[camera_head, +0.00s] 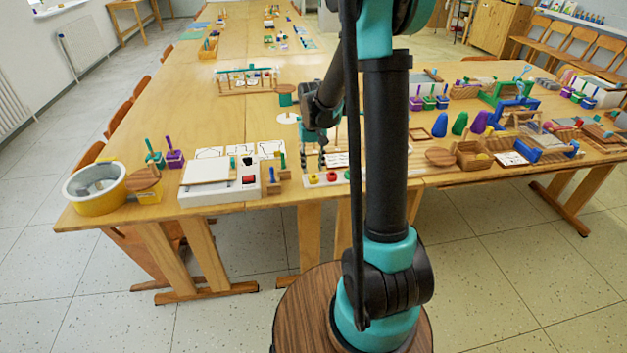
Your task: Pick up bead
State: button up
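My gripper (313,160) points down over the front edge of the long table, partly hidden by my own arm. Its fingers are dark and small here, and I cannot tell whether they are open or shut. Just below it, a white board (322,181) carries small round bead-like pieces. One is orange-yellow (313,178), one is red (331,177), and one is green (347,175). My arm column hides the board's right end. I cannot tell whether the gripper touches any bead.
Left of the gripper stand a white box (213,193) with a red switch and a yellow-rimmed round basin (95,189). The table's right side is crowded with cones (459,123) and wooden blocks. The middle-left tabletop (180,105) is clear.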

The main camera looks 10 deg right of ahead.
jog(key=shift+s+f, duration=0.1)
jog(key=shift+f, duration=1.7)
jog(key=shift+c, duration=0.6)
jog(key=c, duration=0.3)
jog(key=shift+r, duration=0.15)
notch_tip(320, 180, up, 20)
